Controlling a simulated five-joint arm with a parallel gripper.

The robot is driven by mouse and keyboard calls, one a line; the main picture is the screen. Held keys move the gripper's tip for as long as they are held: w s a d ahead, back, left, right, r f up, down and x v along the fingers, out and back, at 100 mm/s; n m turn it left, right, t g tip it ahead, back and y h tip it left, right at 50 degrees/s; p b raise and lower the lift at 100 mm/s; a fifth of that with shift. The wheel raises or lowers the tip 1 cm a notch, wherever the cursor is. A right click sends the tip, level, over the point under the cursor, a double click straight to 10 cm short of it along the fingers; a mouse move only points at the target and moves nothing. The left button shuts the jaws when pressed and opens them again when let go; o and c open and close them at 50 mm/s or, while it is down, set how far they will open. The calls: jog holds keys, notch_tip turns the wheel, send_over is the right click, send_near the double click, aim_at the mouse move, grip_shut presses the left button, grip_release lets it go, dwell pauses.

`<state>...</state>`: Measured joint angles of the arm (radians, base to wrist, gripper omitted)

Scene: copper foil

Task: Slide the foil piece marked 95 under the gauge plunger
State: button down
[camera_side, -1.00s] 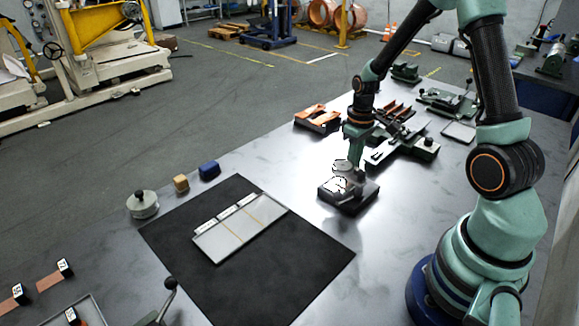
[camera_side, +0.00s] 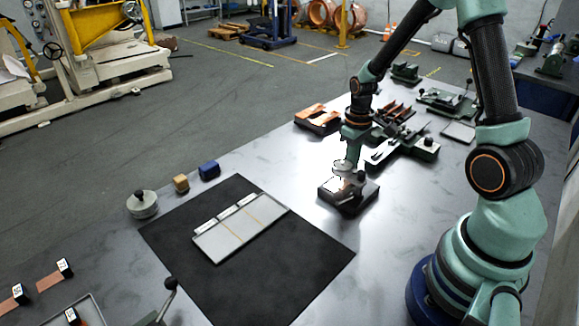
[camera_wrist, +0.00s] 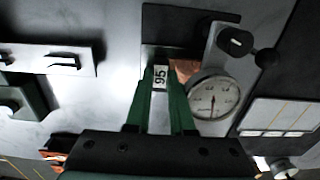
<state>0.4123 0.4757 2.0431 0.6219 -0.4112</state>
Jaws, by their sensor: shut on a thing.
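The foil piece marked 95 (camera_wrist: 160,80) shows in the wrist view, its white label between the two green fingers of my gripper (camera_wrist: 160,75). My gripper is shut on that label. The copper part of the foil (camera_wrist: 184,68) lies beside the gauge dial, partly hidden by it. The gauge (camera_wrist: 212,100) has a round white dial, a dark base and a black knob. In the side view my gripper (camera_side: 345,168) is right at the gauge base (camera_side: 350,196), and the foil cannot be made out there. I cannot tell whether the copper is directly under the plunger.
A black mat (camera_side: 290,270) with a pale sectioned board (camera_side: 240,228) lies to the left of the gauge. Other foil pieces (camera_side: 52,279) with black tags lie at the lower left. Copper stock (camera_side: 318,117) and green fixtures (camera_side: 440,100) stand behind the gauge.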

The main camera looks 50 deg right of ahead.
jog(key=c, duration=1.1)
grip_release()
jog(key=shift+a+r, duration=0.1)
jog(key=shift+r, duration=0.1)
jog(key=shift+r, duration=1.35)
jog(key=o, duration=0.5)
jog(key=shift+r, duration=2)
